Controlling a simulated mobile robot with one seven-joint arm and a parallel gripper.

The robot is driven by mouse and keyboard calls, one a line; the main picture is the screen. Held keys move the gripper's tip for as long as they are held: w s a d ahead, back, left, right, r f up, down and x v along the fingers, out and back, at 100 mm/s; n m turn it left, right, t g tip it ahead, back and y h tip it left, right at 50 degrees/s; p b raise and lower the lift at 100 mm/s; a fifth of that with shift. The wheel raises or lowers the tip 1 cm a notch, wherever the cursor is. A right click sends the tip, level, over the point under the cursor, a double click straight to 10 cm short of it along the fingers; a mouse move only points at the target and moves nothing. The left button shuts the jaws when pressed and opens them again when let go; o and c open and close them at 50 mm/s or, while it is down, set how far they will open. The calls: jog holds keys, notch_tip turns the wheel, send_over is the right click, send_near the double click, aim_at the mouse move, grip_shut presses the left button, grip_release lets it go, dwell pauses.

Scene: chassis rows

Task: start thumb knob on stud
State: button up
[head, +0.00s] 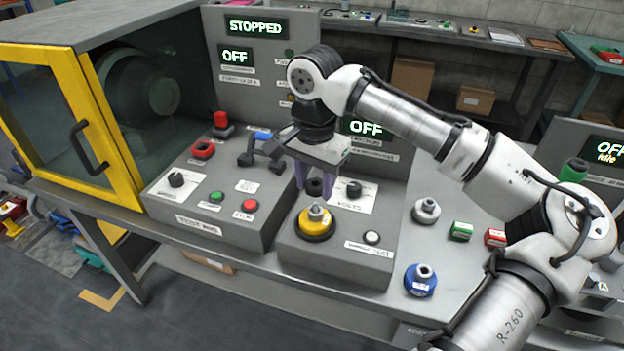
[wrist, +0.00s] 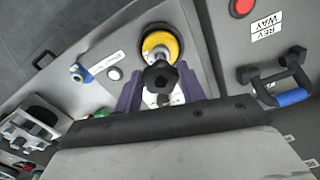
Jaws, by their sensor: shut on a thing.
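My gripper (head: 314,184) has purple fingers and is shut on a black lobed thumb knob (wrist: 160,77), which also shows in the head view (head: 315,187). The knob is held above the grey panel, behind the yellow round fixture (head: 317,222) in the head view. A light metal stud (head: 316,210) stands up from the middle of that fixture. In the wrist view the knob overlaps the near edge of the yellow fixture (wrist: 150,40) and hides part of its middle. Knob and stud look apart in the head view.
A rotary switch (head: 354,189) is right of the gripper, and a white button (head: 372,237) is in front. A black handle with a blue grip (wrist: 290,97) stands close by. A blue round part (head: 420,280) and a grey one (head: 426,211) sit on the bench at right.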

aim_at(317, 197)
notch_tip(317, 197, down, 2)
jog(key=shift+f+b, duration=0.1)
jog(key=shift+b, duration=0.5)
jog(key=n, duration=0.2)
jog(key=n+b, duration=0.1)
jog(key=shift+d+r+n, duration=0.1)
jog(key=shift+r+n, duration=0.15)
jog(key=shift+n, duration=0.05)
jog(key=n+b, duration=0.1)
jog(key=n, duration=0.3)
jog(key=shift+r+n+p, duration=0.35)
jog(key=shift+n+p, duration=0.25)
jog(key=shift+p, duration=0.25)
jog(key=n+p, duration=0.2)
jog(key=n, duration=0.2)
jog(key=n+p, duration=0.1)
jog(key=shift+d+f+n, duration=0.1)
jog(key=shift+f+n, duration=0.1)
jog(key=shift+n, duration=0.2)
jog(key=shift+f+p, duration=0.1)
jog(key=shift+p, duration=0.25)
jog(key=shift+f, duration=1.2)
